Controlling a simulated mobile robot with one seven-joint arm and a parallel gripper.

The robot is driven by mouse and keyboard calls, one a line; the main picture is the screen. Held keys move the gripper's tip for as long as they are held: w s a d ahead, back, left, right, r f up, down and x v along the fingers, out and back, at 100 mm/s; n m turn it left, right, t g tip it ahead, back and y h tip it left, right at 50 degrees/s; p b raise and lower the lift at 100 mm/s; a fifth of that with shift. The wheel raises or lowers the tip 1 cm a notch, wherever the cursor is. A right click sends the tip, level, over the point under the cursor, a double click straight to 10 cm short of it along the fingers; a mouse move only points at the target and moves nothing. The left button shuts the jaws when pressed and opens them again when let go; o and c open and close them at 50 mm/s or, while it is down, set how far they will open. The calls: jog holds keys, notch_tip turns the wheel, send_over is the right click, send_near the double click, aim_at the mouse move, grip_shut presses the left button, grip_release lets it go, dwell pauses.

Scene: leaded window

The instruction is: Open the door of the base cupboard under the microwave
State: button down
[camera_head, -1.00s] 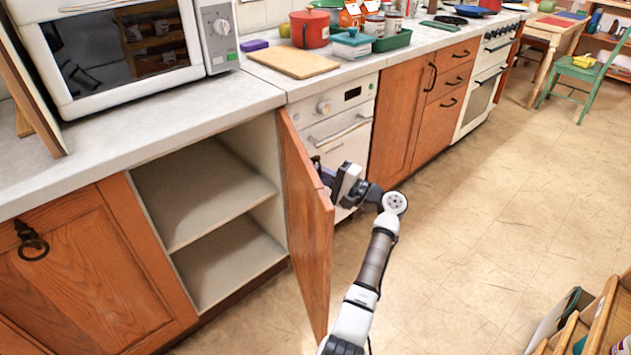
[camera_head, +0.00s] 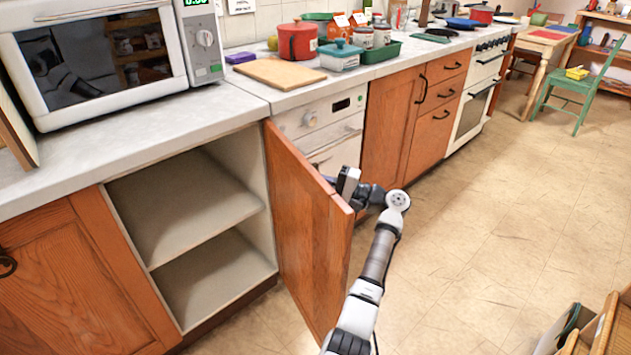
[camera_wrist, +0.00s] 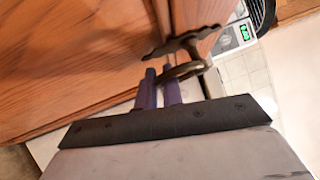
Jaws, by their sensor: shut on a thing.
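The base cupboard under the microwave (camera_head: 100,55) stands open, with its shelf (camera_head: 185,205) in plain view. Its wooden door (camera_head: 305,235) swings out into the room, hinged at its right side by the dishwasher. In the wrist view the door's wooden face (camera_wrist: 75,55) fills the upper left, with a dark metal ring handle (camera_wrist: 185,70) on it. My gripper (camera_wrist: 163,90) is shut on the handle, its purple fingers at the ring. In the head view my gripper is mostly hidden behind the door's outer side.
A white dishwasher (camera_head: 325,130) is right behind the open door. Another wooden cupboard door (camera_head: 75,285) is shut at the left. A wooden crate (camera_head: 605,330) stands at the lower right. The tiled floor (camera_head: 490,230) between is clear.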

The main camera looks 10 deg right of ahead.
jog(key=c, duration=1.6)
grip_release()
jog(key=shift+a, duration=0.2)
jog(key=shift+o, duration=0.2)
jog(key=shift+d, duration=0.2)
jog(key=b+v, duration=0.1)
jog(key=v, duration=1.2)
jog(key=shift+s+d+b, duration=0.15)
jog(key=shift+d+b, duration=0.1)
jog(key=shift+b, duration=0.1)
jog(key=shift+c, duration=0.4)
